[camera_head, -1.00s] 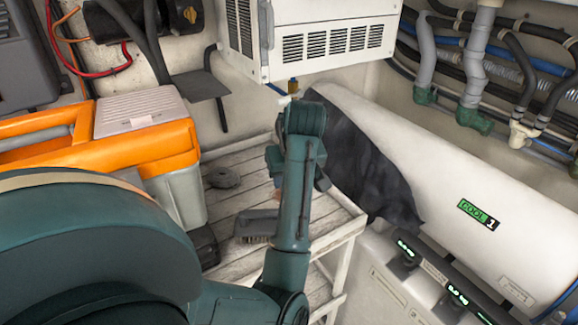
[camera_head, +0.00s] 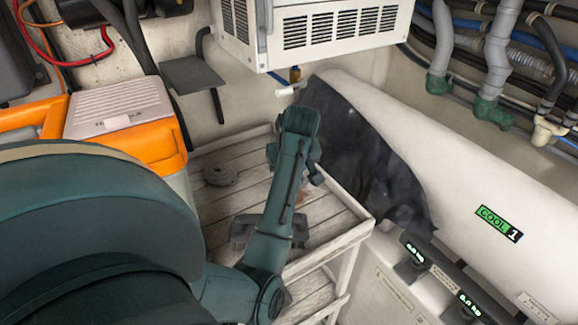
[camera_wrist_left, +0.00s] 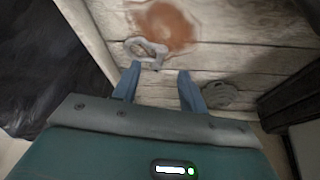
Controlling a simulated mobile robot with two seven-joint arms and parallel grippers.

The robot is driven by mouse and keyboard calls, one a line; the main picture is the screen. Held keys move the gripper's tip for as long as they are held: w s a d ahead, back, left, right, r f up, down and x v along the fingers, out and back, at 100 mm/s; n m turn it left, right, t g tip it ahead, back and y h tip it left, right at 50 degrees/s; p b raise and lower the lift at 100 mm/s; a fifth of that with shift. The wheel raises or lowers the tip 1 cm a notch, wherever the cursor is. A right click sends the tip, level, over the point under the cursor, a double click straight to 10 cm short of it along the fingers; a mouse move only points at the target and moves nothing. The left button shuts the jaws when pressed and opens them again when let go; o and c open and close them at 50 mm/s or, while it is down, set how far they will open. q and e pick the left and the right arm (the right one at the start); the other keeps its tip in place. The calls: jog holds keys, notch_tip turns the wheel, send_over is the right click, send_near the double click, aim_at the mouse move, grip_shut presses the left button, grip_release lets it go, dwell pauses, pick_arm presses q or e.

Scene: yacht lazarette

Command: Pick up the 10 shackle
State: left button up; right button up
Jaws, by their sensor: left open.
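A small grey, open-looped metal piece, which looks like the shackle (camera_wrist_left: 146,50), lies on the whitewashed plank shelf at the edge of a rust stain (camera_wrist_left: 168,27) in the left wrist view. My left gripper (camera_wrist_left: 158,70) is open and empty. Its two blue fingers point toward the shackle, with the left finger tip just below it. I cannot tell how high the fingers are above the planks. In the head view my left arm hides the shackle and the fingers. My right gripper is not in view.
A round grey coil-like item (camera_head: 220,173) lies on the shelf (camera_head: 345,236); it also shows right of the fingers (camera_wrist_left: 218,95). A grey item (camera_head: 241,230) is partly behind my arm. An orange-and-grey box (camera_head: 158,140) and black cloth (camera_head: 375,160) flank the shelf. A white unit (camera_head: 315,30) hangs above.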

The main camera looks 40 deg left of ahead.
pick_arm(q)
jog(key=shift+a+p+x, duration=0.1)
jog(key=shift+p+x, duration=0.1)
jog(key=shift+x, duration=1.15)
jog(key=shift+a+p+x, duration=0.15)
jog(key=shift+x, duration=1.2)
jog(key=shift+w+r, duration=0.1)
jog(key=shift+c, duration=0.5)
grip_shut()
